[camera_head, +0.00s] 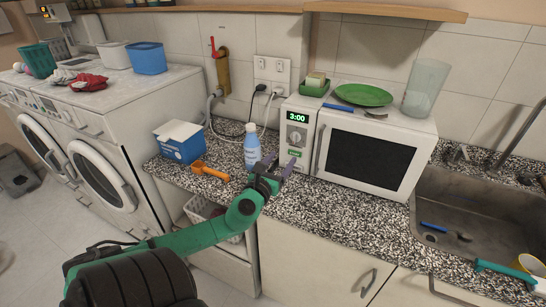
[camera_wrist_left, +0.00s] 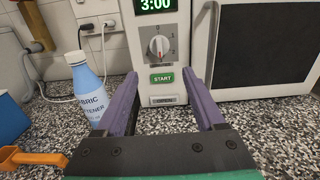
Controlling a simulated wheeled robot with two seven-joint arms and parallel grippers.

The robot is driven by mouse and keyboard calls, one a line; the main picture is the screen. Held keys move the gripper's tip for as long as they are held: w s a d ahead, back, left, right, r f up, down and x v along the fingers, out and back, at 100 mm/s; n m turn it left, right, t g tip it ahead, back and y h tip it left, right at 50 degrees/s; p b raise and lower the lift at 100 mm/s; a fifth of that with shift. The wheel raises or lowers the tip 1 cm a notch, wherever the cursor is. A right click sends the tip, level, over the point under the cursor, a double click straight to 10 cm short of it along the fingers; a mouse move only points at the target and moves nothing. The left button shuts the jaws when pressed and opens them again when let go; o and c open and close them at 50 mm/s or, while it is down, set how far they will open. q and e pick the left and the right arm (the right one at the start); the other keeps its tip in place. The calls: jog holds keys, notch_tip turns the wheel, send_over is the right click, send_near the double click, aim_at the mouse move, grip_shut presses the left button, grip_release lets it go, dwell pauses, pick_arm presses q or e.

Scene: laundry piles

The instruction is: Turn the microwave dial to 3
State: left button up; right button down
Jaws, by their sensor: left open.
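The white microwave (camera_head: 368,152) stands on the speckled counter, its door shut and its green display (camera_head: 297,117) reading 3:00. Its dial (camera_wrist_left: 159,47) is grey with a pale grip bar that looks about upright; small numbers and a red mark surround it, and I cannot tell exactly which number it points at. In the head view the dial (camera_head: 296,137) is small. A green START button (camera_wrist_left: 162,78) lies below it. My left gripper (camera_head: 280,165) is open and empty in front of the control panel, its purple fingers apart and below the dial. My right gripper is out of view.
A fabric softener bottle (camera_head: 252,147) stands close to the left of my gripper, with an orange scoop (camera_head: 210,171) and blue box (camera_head: 181,142) beyond. A green plate (camera_head: 363,95) and glass vase (camera_head: 425,88) top the microwave. A sink (camera_head: 480,210) lies right.

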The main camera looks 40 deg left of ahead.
pick_arm(q)
jog(key=v, duration=0.5)
jog(key=shift+s+d+b, duration=0.1)
jog(key=shift+s+b, duration=0.15)
jog(key=shift+b, duration=0.1)
